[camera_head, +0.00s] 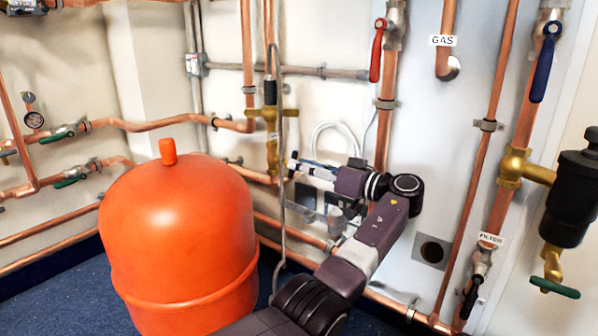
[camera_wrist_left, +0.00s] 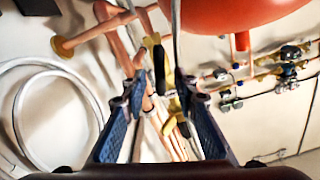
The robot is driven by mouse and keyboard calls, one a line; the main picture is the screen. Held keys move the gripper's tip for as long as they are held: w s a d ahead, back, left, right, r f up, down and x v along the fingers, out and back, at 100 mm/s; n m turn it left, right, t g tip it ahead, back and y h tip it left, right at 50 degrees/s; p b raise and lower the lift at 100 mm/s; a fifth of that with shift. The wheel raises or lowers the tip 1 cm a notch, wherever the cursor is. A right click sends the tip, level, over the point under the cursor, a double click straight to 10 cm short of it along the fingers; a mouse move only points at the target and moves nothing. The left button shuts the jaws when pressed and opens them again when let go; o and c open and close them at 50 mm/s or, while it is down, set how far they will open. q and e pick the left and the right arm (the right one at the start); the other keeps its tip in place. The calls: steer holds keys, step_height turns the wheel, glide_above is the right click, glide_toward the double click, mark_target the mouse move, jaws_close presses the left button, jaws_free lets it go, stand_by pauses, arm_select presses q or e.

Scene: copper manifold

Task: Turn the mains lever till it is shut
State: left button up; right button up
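No label reading mains is legible, so I cannot tell which lever is the mains one. A red lever (camera_head: 377,50) hangs along a copper pipe at top centre, and a blue lever (camera_head: 543,65) hangs at the upper right. A brass valve (camera_head: 272,118) with a black part above it stands behind the orange vessel; brass fittings (camera_wrist_left: 154,42) and black parts show between and beyond the fingers in the left wrist view. My left gripper (camera_head: 293,166) points left, near this brass valve. Its blue fingers (camera_wrist_left: 161,90) are apart with nothing clearly gripped. My right gripper is out of view.
The orange vessel (camera_head: 180,235) fills the lower left. A thin grey bent pipe (camera_head: 282,200) runs close to my left gripper. Green levers (camera_head: 57,136) sit at left. A black lever (camera_head: 470,300) hangs below the filter label. White tubing (camera_wrist_left: 45,95) loops on the wall.

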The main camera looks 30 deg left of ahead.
arm_select(q)
steer(key=shift+w+a, duration=0.1)
steer(key=shift+a, duration=0.75)
steer(key=shift+c, duration=0.5)
jaws_close()
steer(key=shift+r, duration=0.1)
